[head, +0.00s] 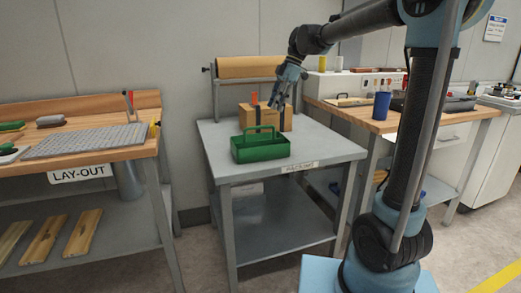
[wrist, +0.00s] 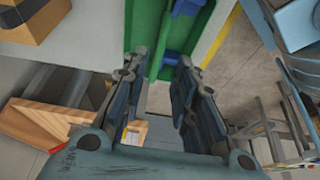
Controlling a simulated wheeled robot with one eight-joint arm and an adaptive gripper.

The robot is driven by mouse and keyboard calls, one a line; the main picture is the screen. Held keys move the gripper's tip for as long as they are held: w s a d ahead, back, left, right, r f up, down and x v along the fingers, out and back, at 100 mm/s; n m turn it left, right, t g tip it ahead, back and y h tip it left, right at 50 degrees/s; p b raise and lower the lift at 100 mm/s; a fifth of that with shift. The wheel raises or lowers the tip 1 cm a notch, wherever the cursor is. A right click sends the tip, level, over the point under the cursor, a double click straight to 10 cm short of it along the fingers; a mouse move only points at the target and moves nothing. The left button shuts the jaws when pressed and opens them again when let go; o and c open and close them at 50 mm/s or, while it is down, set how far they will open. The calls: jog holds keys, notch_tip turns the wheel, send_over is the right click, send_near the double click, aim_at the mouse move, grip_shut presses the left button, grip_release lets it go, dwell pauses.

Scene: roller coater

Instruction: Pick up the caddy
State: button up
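The green caddy (head: 262,150) stands upright on the grey table, with its handle raised along the top. In the wrist view the caddy (wrist: 208,30) runs off the top edge, partly hidden behind my fingers, with blue shapes in it. My gripper (head: 277,103) is above and behind the caddy in the head view, in front of the cardboard box and apart from the handle. In the wrist view my gripper (wrist: 160,65) has its two fingers spread, with nothing held between them.
The cardboard box (head: 286,120) stands behind the caddy, below a brown paper roll (head: 250,67). The grey table (head: 225,150) has bare room around the caddy. The lay-out bench (head: 70,158) is at left, and a wooden bench with a blue cup (head: 382,106) is at right.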

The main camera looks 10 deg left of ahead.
aim_at(260, 142)
jog(key=x, duration=1.7)
jog(key=shift+s+a+f, duration=0.1)
jog(key=shift+a, duration=0.05)
grip_shut()
